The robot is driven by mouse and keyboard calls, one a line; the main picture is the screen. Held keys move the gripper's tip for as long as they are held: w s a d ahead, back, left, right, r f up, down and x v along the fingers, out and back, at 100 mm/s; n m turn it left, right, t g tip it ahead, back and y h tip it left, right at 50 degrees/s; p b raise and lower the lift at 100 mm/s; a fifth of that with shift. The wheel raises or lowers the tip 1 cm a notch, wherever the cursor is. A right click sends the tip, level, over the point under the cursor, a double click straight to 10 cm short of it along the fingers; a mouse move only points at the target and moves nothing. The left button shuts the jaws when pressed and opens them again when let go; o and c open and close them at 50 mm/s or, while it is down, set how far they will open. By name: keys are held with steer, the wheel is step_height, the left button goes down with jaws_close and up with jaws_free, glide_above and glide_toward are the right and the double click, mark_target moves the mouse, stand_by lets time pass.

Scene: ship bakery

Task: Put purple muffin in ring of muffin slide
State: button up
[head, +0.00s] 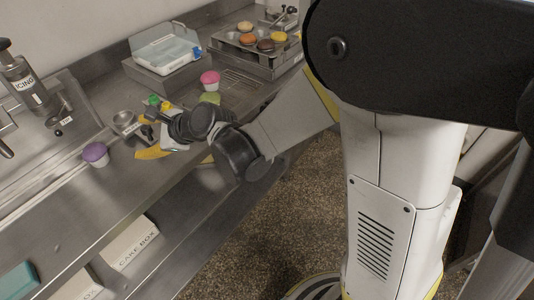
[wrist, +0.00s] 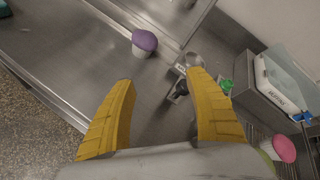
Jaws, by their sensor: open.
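The purple muffin (head: 95,154) in a white cup stands upright on the steel counter at the left. It also shows in the wrist view (wrist: 145,42), beyond and between my fingertips. My gripper (wrist: 161,76) has its yellow fingers spread wide with nothing between them. In the head view it hangs over the counter, right of the purple muffin and apart from it. A small round metal ring (head: 124,117), seemingly that of the muffin slide, sits behind my gripper. It shows in the wrist view (wrist: 191,60) just past the right finger, which partly hides the fixture.
A pink muffin (head: 210,78) and a green one (head: 210,98) stand right of my gripper. A muffin tray (head: 228,47) is at the back right. A blue-and-white case (head: 165,52) sits on a metal block. An icing dispenser (head: 25,85) stands at left. Counter around the purple muffin is clear.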

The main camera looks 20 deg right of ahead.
steer(key=s+d+r+n+h, duration=0.1)
steer(key=s+d+n+h, duration=0.3)
steer(key=s+d+n, duration=0.5)
steer(key=s+d+r+n+g+h, duration=0.1)
steer(key=s+d+n+h, duration=0.3)
steer(key=s+d+n, duration=0.5)
steer(key=s+d+r, duration=0.1)
steer(key=s+d, duration=0.1)
steer(key=d, duration=0.7)
steer(key=shift+s+r+h, duration=0.2)
steer(key=shift+r+h, duration=0.05)
steer(key=shift+h, duration=0.05)
steer(key=o, duration=0.5)
steer(key=shift+s+d+f+n+h, duration=0.15)
steer(key=shift+s+d+n+h, duration=0.15)
steer(key=shift+s+d+n, duration=0.35)
